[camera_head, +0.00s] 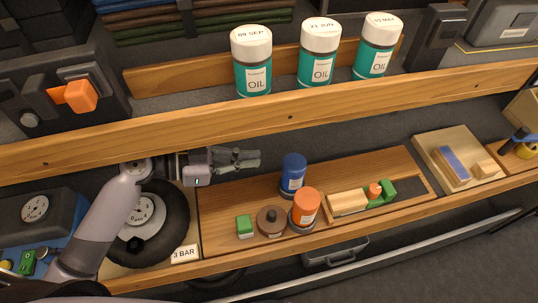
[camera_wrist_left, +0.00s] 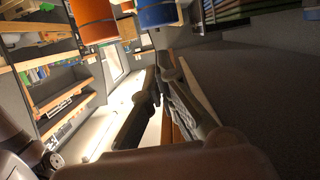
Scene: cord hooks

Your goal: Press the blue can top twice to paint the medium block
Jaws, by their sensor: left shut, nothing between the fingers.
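The blue can (camera_head: 293,176) stands upright on the wooden tray (camera_head: 225,205), behind an orange-topped can (camera_head: 306,206). A blue cylinder (camera_wrist_left: 157,13) and an orange one (camera_wrist_left: 95,20) show at the top of the left wrist view. My left gripper (camera_head: 258,159) is shut and empty, left of the blue can and apart from it, at about its top's height in the picture. I cannot tell which block is the medium one. My right gripper is not in view.
A brown round knobbed piece (camera_head: 271,220) sits beside the orange can. The shelf edge (camera_head: 290,117) with several oil bottles (camera_head: 317,55) runs behind.

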